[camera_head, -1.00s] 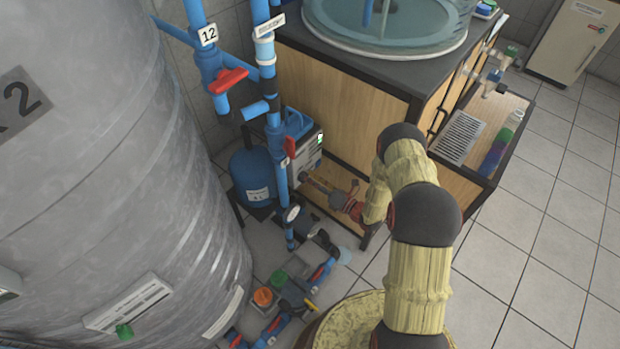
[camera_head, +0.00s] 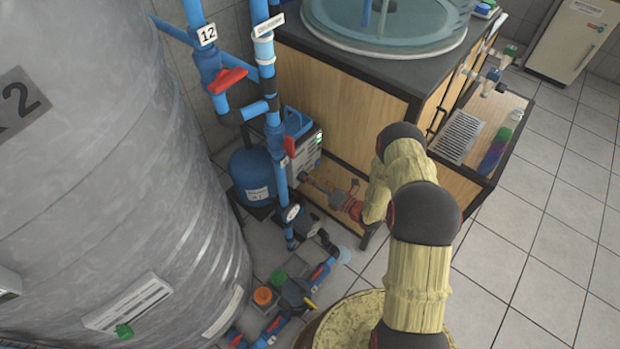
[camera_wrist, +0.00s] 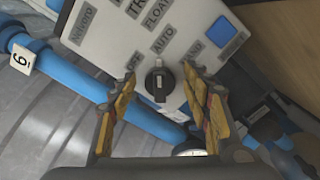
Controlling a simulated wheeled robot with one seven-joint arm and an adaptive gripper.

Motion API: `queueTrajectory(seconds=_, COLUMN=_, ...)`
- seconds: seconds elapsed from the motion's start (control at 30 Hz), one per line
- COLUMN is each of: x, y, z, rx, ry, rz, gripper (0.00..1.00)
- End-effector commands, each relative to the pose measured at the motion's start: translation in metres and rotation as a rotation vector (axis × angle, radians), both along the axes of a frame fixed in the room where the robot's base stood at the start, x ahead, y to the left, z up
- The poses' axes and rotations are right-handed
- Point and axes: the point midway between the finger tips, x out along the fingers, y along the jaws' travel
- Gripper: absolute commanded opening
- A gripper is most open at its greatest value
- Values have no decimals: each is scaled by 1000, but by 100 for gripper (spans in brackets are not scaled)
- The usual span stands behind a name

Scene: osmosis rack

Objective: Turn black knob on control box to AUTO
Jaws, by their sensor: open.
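The black knob (camera_wrist: 159,80) sits on the light grey control box (camera_wrist: 105,35) in the wrist view, below the printed label AUTO (camera_wrist: 163,40). Labels OFF and HAND flank it, partly covered by the fingers. A pale mark on the knob runs roughly up and down in the picture. My gripper (camera_wrist: 158,82) is open, with one yellow-padded finger on each side of the knob and visible gaps between. In the head view the control box (camera_head: 307,155) shows behind the blue pipes, and my gripper (camera_head: 322,188) is at its lower front; the knob is hidden there.
Vertical blue pipes with red valve handles (camera_head: 229,79) stand just left of the box. A large grey tank (camera_head: 100,170) fills the left. A wooden cabinet (camera_head: 330,100) stands behind. A blue pipe (camera_wrist: 80,80) crosses beneath the box in the wrist view. Tiled floor (camera_head: 545,240) is clear at right.

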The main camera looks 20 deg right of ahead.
Motion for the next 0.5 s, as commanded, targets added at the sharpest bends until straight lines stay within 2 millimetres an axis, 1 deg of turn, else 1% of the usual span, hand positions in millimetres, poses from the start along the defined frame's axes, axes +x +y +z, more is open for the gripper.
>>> queueTrajectory(seconds=0.13, x=-2, y=-2, z=0, rx=0, ry=0, rz=0, gripper=48)
queueTrajectory(seconds=0.27, x=-12, y=-10, z=0, rx=-1, ry=1, rz=-3, gripper=48)
queueTrajectory(seconds=0.37, x=-27, y=-20, z=0, rx=0, ry=2, rz=-5, gripper=48)
queueTrajectory(seconds=0.5, x=-52, y=-37, z=0, rx=1, ry=2, rz=-6, gripper=48)
